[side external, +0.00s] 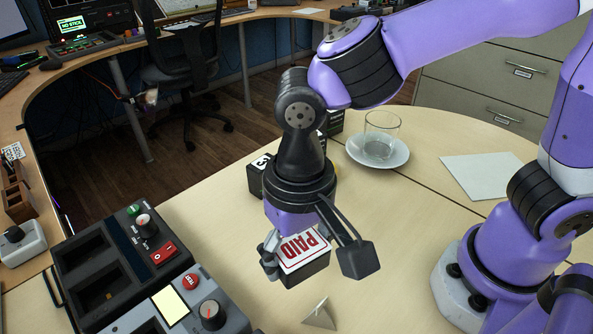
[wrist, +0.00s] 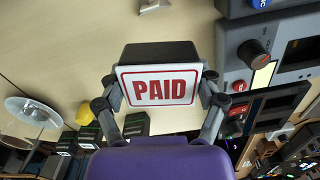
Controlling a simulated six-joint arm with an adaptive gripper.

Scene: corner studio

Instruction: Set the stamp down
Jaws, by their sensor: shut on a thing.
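The stamp (side external: 305,262) is a dark block with a white label reading PAID in red. My gripper (side external: 314,262) is shut on it, one finger on each side, and hangs over the pale wooden table (side external: 390,290). In the wrist view the stamp (wrist: 158,88) sits between the two fingers of my gripper (wrist: 158,92), its label facing the camera. The side view does not clearly show whether the stamp's underside touches the table.
A grey control panel (side external: 125,262) with knobs and slots stands left of the stamp. A small pale wedge (side external: 320,316) lies in front. Behind are a numbered dark block (side external: 258,178), a glass (side external: 381,138) on a saucer (side external: 402,160), and white paper (side external: 482,177). Table right of the stamp is clear.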

